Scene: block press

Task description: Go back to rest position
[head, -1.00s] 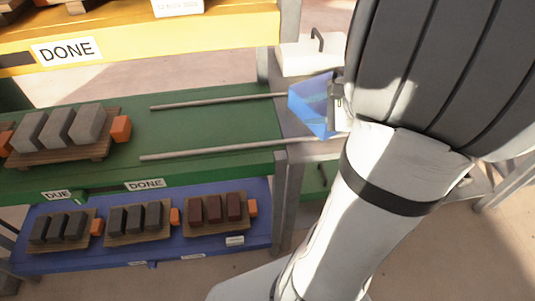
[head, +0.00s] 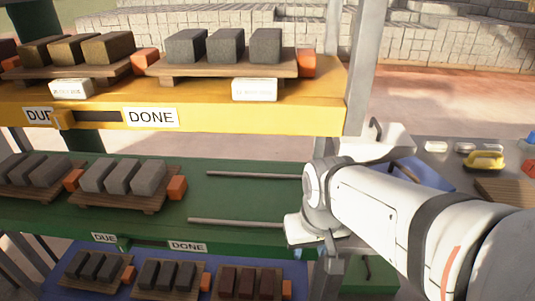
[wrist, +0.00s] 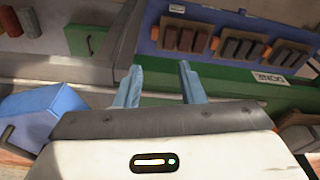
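My gripper (wrist: 160,88) shows in the wrist view as two blue fingers standing well apart, with nothing between them. It is open and empty. Beyond the fingers lie the green shelf edge and the blue lower shelf. In the head view my white arm reaches in from the right, and its wrist end is in front of the right end of the green shelf (head: 250,200). The fingers cannot be made out clearly there.
The yellow shelf (head: 230,115) and green shelf hold pallets of blocks; the blue shelf (head: 60,250) holds more. Two bare rods (head: 250,175) lie along the green shelf's right part. A grey post (head: 362,70) stands near my arm. A blue box (head: 425,173) sits on the table behind it.

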